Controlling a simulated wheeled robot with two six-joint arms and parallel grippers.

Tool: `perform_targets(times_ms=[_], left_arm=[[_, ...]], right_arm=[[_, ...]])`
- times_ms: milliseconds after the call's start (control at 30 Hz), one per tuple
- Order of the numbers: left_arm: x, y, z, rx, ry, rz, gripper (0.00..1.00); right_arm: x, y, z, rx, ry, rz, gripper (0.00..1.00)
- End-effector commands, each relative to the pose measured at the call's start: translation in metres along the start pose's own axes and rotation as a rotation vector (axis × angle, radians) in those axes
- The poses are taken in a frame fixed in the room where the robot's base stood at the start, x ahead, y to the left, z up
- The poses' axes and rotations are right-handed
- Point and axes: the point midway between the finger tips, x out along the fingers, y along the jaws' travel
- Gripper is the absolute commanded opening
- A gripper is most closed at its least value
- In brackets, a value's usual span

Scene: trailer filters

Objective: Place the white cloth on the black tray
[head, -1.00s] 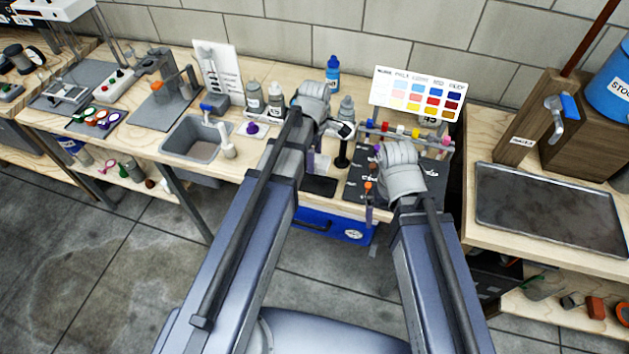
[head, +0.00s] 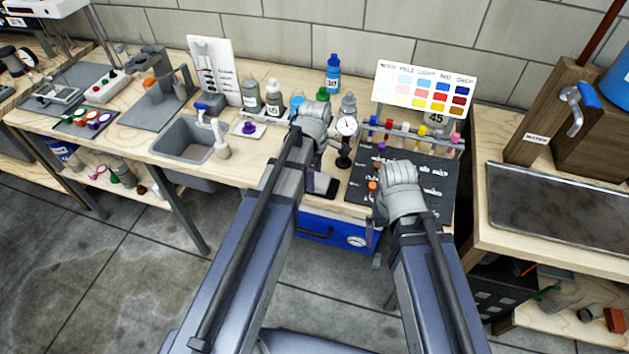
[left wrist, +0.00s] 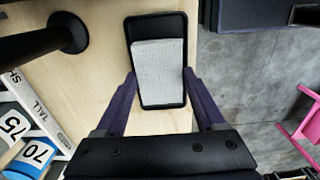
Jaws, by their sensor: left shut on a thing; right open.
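The black tray (left wrist: 161,27) is a small rounded rectangle on the light wood table. In the head view its dark end (head: 327,187) shows at the table's front edge. The white cloth (left wrist: 160,70) is a folded, textured rectangle over the tray's middle in the left wrist view. My left gripper (left wrist: 160,84) is shut on the cloth, its purple fingers at the cloth's two sides. I cannot tell whether the cloth rests on the tray or hangs just above it. My right gripper (head: 378,207) is open over the dark mat's front edge, its fingers partly hidden.
A dial gauge on a black stand (head: 344,150) is close right of my left gripper. Bottles (head: 273,97) stand behind it. The dark mat (head: 438,180) and a rack of coloured tubes (head: 412,138) are to the right. A grey sink (head: 183,139) is left.

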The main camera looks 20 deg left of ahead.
Motion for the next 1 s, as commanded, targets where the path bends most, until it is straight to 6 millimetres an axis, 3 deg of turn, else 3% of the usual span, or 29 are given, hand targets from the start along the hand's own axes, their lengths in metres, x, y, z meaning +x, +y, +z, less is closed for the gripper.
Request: perform_targets(times_ms=[367,400,633,1000], left_arm=[[0.0044,0.0000,0.0000,0.000,0.000,0.000,0.27],[0.0029,0.0000,0.0000,0.000,0.000,0.000,0.75],[0.0026,0.0000,0.0000,0.000,0.000,0.000,1.00],[-0.0010,0.0000,0.0000,0.000,0.000,0.000,1.00]], right_arm=[[0.0044,-0.0004,-0.0003,0.000,0.000,0.000,1.00],[0.0029,-0.0003,-0.0002,0.000,0.000,0.000,1.00],[0.0026,-0.0003,-0.0001,0.000,0.000,0.000,1.00],[-0.0010,0.0001,0.0001,0.000,0.000,0.000,1.00]])
